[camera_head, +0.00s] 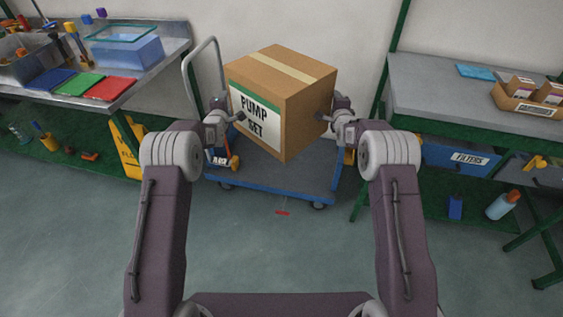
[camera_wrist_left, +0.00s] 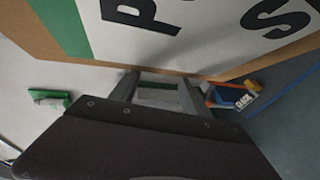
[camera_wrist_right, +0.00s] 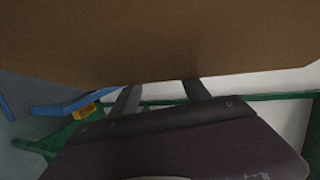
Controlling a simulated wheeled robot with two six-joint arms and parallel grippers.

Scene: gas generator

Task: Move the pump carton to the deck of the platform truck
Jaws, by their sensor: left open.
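The pump carton (camera_head: 305,105) is a brown box with tan tape and a white-and-green "PUMP SET" label. In the head view it is between my two arms and appears raised over the platform truck (camera_head: 270,188), whose blue-edged deck is partly hidden below it. My left gripper (camera_head: 238,117) is at the carton's left, labelled face; in the left wrist view its fingers (camera_wrist_left: 157,84) are apart with the carton (camera_wrist_left: 200,30) just past them. My right gripper (camera_head: 322,116) is at the carton's right side; its fingers (camera_wrist_right: 162,86) are apart against or near the plain cardboard (camera_wrist_right: 160,40).
The truck's grey handle (camera_head: 190,68) rises at its left rear. A metal bench (camera_head: 160,75) with coloured mats stands left, a yellow floor sign (camera_head: 127,145) beside it. A grey workbench (camera_head: 430,100) stands right. Small items lie on the deck; the floor in front is mostly clear.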

